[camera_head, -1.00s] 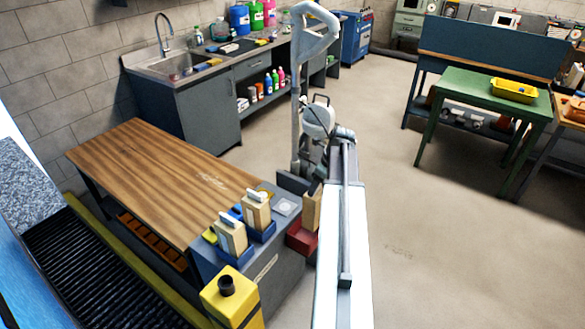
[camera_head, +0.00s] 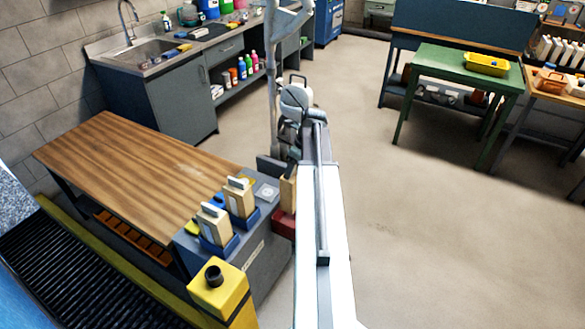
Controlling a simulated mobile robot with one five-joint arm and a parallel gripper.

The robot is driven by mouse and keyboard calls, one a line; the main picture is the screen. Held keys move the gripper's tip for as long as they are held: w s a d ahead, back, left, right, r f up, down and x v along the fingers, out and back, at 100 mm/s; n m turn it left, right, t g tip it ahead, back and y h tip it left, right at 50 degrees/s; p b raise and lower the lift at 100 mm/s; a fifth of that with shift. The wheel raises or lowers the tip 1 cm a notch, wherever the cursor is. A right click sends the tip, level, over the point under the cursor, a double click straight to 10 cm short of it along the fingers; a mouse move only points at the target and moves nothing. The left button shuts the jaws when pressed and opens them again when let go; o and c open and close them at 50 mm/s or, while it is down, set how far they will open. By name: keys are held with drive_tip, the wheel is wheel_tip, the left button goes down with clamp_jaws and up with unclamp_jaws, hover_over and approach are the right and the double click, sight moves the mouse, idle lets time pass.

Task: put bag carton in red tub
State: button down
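A tan carton (camera_head: 289,191), likely the bag carton, shows as a narrow upright strip, partly hidden by my arm. The red tub (camera_head: 284,223) shows just below it at the right end of the grey counter, also partly covered by my arm. Whether the carton is in the tub or above it cannot be told. My gripper (camera_head: 277,176) is at the far end of my arm beside the carton. A dark part shows at the carton's left; the other side is hidden, so its grip on the carton is unclear.
Two tan cartons with pale labels stand in blue trays (camera_head: 224,249) on the grey counter (camera_head: 266,262). A yellow post with a black cap (camera_head: 218,286) stands in front. A wooden-topped bench (camera_head: 125,175) is at left. Open floor (camera_head: 430,240) lies right of my arm.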

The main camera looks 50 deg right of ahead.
drive_tip(key=shift+f+b, duration=5.65)
drive_tip(key=shift+f, duration=0.35)
drive_tip(key=shift+r, duration=0.1)
drive_tip(key=shift+c, duration=1.3)
unclamp_jaws()
drive_tip(key=shift+r, duration=0.1)
drive_tip(key=p+v, duration=0.7)
drive_tip(key=shift+s+r+p, duration=0.2)
drive_tip(key=shift+r+p, duration=0.15)
wheel_tip(320, 180, up, 5)
drive_tip(key=p, duration=0.5)
drive_tip(key=shift+f, duration=0.1)
